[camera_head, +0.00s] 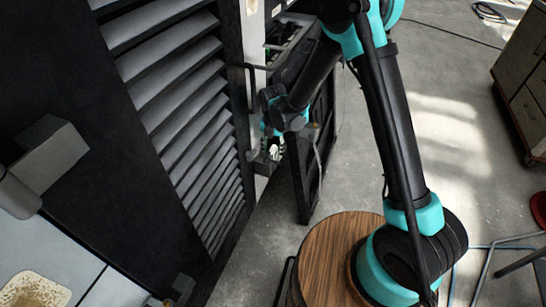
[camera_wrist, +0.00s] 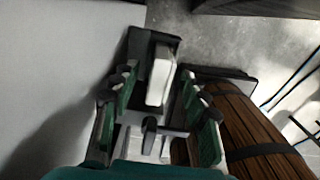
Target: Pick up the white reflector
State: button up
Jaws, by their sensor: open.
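A white block, which looks like the white reflector (camera_wrist: 160,72), stands in front of a dark bracket (camera_wrist: 136,52) in the wrist view. It shows in the gap between the two fingertips of my gripper (camera_wrist: 157,84). The fingers are apart, with a gap visible on each side of the block. I cannot tell how deep the block sits between them. In the head view my gripper (camera_head: 270,151) is beside the edge of the dark louvred panel, low and small. The reflector cannot be made out clearly there.
The dark louvred panel (camera_head: 185,95) fills the left of the head view. A dark open frame (camera_head: 306,180) stands right behind my gripper. A round wooden barrel-like stand (camera_head: 325,258) is below my arm; it also shows in the wrist view (camera_wrist: 250,125). Grey floor is free farther right.

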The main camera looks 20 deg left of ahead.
jog(key=shift+f, duration=0.45)
grip_shut()
jog(key=shift+r, duration=0.1)
